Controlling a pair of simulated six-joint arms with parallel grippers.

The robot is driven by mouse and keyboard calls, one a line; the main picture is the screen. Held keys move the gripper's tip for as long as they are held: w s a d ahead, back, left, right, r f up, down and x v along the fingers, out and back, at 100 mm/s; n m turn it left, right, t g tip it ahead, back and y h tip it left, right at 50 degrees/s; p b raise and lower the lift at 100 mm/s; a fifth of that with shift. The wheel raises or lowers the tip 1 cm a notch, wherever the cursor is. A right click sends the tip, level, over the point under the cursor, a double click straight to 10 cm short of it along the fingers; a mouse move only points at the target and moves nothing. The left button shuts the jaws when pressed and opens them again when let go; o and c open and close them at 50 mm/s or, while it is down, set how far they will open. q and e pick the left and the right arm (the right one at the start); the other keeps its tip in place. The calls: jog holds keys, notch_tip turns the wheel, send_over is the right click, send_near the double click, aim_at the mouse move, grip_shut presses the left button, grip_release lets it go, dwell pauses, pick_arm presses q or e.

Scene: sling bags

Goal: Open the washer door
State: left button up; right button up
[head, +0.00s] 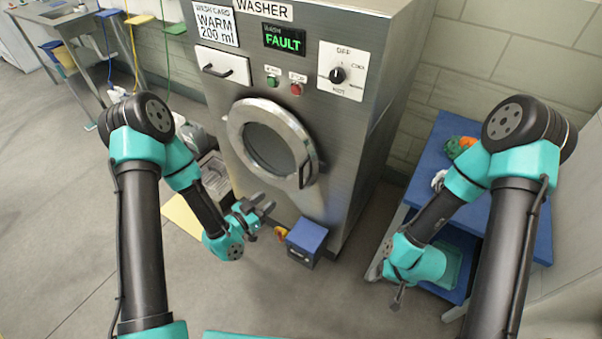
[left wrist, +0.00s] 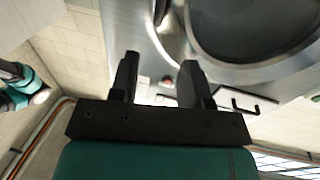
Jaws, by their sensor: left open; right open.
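The washer (head: 330,128) is a tall steel machine with a green FAULT display. Its round door (head: 272,140) looks shut, with a dark window and a dark handle (head: 308,173) on the right of the ring. My left gripper (head: 263,213) is open and empty, low in front of the washer, below the door and apart from the handle. In the left wrist view its two black fingers (left wrist: 160,82) stand apart, with part of the round door (left wrist: 255,35) beyond them at upper right. My right gripper (head: 397,297) is in front of the blue shelf unit, well away from the door.
A blue box (head: 307,241) sits low at the washer's front, near my left gripper. A blue shelf unit (head: 432,160) holding colourful items stands right of the washer. A sink table (head: 65,20) is at back left. The grey floor (head: 75,210) at left is clear.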

pick_arm(q)
send_over(301, 187)
jog(key=shift+w, duration=0.45)
jog(key=shift+c, duration=0.3)
grip_shut()
dwell(0.4)
